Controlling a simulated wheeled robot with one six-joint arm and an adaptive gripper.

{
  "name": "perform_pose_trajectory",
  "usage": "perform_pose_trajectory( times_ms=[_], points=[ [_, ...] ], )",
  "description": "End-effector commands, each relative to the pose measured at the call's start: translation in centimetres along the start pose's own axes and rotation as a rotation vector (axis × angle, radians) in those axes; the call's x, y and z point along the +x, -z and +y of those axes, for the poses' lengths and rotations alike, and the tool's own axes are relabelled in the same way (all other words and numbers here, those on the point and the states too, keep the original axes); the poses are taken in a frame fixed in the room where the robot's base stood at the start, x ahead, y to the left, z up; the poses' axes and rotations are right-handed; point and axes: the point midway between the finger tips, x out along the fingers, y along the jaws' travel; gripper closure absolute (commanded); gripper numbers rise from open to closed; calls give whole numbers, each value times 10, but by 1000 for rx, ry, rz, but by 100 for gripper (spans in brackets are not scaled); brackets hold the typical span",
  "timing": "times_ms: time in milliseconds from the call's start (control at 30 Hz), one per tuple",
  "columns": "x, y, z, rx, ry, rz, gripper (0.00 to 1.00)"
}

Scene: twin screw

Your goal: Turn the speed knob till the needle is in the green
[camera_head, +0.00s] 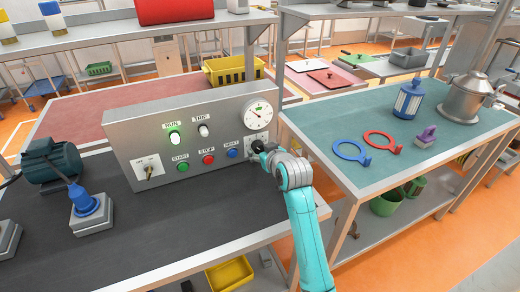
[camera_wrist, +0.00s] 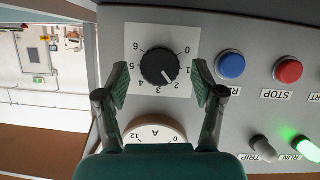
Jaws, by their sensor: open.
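The speed knob (camera_wrist: 158,64) is round and black on a white plate (camera_wrist: 140,36) with a number scale. My gripper (camera_wrist: 161,78) is open, with one finger on each side of the knob and a gap at both sides. In the head view my gripper (camera_head: 262,153) is at the right end of the grey panel and partly hides the knob plate. The round dial (camera_head: 258,114) sits above; its needle is too small to read against any green band. The wrist view shows only part of the dial (camera_wrist: 155,132).
The RUN lamp (camera_head: 175,137) is lit green; the TRIP lamp (camera_head: 203,130) is unlit. Green START (camera_head: 183,167), red STOP (camera_head: 208,160) and blue (camera_head: 232,154) buttons line the panel. A lever switch (camera_head: 149,170) is at left. The dark bench (camera_head: 180,225) in front is mostly clear.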

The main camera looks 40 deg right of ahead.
Motion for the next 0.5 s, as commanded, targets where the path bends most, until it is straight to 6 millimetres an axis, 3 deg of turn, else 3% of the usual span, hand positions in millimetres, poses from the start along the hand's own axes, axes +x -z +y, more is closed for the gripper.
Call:
perform_pose_trajectory(
  times_ms=[200, 500],
  points=[
    [17, 0, 0, 0, 0, 0, 32],
    [20, 0, 0, 0, 0, 0, 32]
  ],
)
